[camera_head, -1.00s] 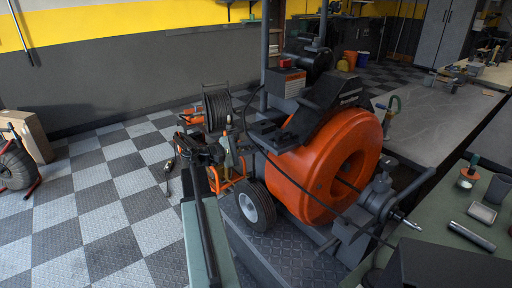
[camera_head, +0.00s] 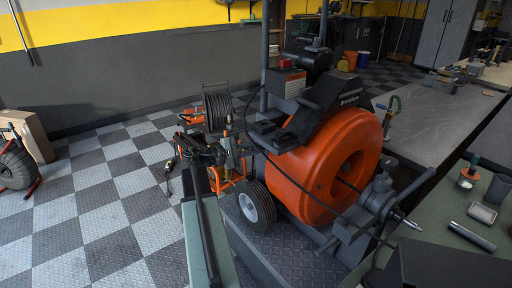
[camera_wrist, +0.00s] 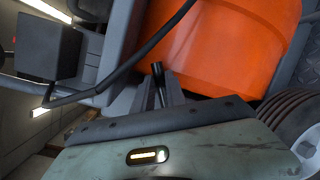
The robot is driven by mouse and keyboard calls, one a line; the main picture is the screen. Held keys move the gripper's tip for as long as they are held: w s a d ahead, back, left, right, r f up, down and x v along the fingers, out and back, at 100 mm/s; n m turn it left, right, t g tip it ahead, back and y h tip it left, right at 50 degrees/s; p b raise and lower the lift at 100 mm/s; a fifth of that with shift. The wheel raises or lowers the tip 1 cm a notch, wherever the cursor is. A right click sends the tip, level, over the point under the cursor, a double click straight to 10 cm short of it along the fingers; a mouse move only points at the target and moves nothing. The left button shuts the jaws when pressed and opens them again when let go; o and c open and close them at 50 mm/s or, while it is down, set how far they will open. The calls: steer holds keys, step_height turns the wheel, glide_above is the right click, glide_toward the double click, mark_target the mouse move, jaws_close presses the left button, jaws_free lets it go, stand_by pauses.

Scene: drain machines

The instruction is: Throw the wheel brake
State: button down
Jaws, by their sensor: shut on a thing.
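The machine with a big orange drum (camera_head: 330,165) stands right of centre in the head view, and its drum (camera_wrist: 225,45) fills the upper right of the wrist view. Its wheel (camera_head: 256,206) with a black tyre and light hub is on the machine's near left side; a ridged black tyre (camera_wrist: 292,112) shows at the right of the wrist view. My gripper (camera_wrist: 160,90) is shut on a thin dark lever (camera_wrist: 158,76), which stands between its grey fingers. The lever's lower end is hidden by my gripper body. I cannot make out the fingertips in the head view.
A black cable (camera_wrist: 120,73) crosses close to my gripper, beside a dark box (camera_wrist: 45,47). A smaller machine with a cable reel (camera_head: 217,108) stands behind. A green bench (camera_head: 480,235) with tools is at the right. The checkered floor (camera_head: 110,215) on the left is largely free.

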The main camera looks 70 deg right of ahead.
steer(key=c, duration=1.4)
jaws_free()
steer(key=shift+s, duration=0.1)
steer(key=shift+o, duration=0.2)
steer(key=v, duration=0.8)
